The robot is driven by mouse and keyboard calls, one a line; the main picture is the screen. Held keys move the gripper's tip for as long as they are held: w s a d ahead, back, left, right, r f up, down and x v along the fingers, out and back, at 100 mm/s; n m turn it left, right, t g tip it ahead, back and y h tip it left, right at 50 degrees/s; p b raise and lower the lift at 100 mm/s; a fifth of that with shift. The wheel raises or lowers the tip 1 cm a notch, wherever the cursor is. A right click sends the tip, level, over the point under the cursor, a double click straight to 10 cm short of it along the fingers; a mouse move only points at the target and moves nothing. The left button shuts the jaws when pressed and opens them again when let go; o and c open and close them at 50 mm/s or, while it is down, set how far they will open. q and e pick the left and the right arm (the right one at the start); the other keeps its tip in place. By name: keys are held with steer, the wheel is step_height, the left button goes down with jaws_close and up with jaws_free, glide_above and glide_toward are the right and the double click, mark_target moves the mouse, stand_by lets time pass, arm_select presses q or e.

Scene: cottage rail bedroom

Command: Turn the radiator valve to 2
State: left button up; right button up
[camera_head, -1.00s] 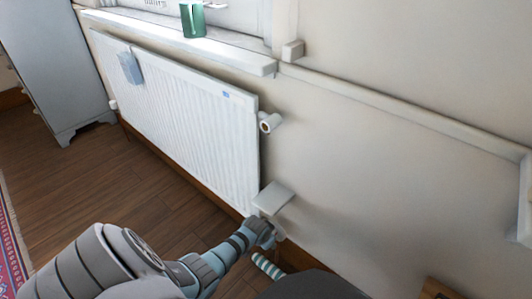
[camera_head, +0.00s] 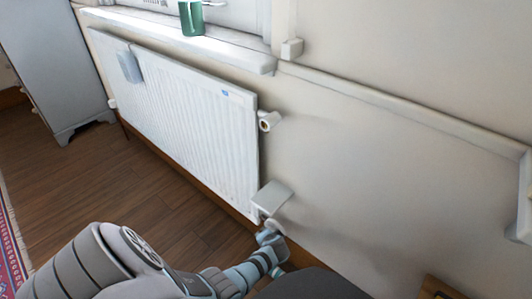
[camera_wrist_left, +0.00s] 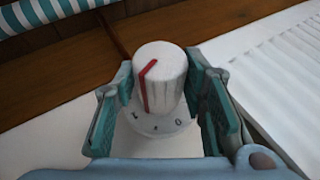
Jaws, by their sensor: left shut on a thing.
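The white radiator valve knob (camera_wrist_left: 158,85) has a red pointer line on its top and side. It stands on a pale collar (camera_wrist_left: 158,125) with small dark marks; I can make out a 0, the others are unclear. My left gripper (camera_wrist_left: 163,75) has its teal-padded fingers on both sides of the knob, shut on it. In the head view my left gripper (camera_head: 268,240) is at the lower right corner of the white radiator (camera_head: 190,120), just below a pale flat plate (camera_head: 271,197), and mostly hides the knob. My right gripper is not in view.
A wall rail (camera_head: 400,112) runs to the right of the window sill (camera_head: 190,38), where a green mug (camera_head: 191,18) stands. A grey cabinet (camera_head: 60,70) is at the left. A teal-striped thing (camera_wrist_left: 50,14) lies near the valve. Wood floor (camera_head: 110,190) is open in front.

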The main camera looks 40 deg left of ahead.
arm_select(q)
steer(key=shift+d+f+m+y, duration=0.1)
steer(key=shift+m+y, duration=0.05)
steer(key=shift+y, duration=0.45)
steer(key=shift+d+f+m+y, duration=0.1)
steer(key=shift+m+y, duration=0.05)
steer(key=shift+y, duration=0.45)
steer(key=o, duration=1.2)
steer(key=shift+c, duration=0.2)
steer(key=shift+a, duration=0.1)
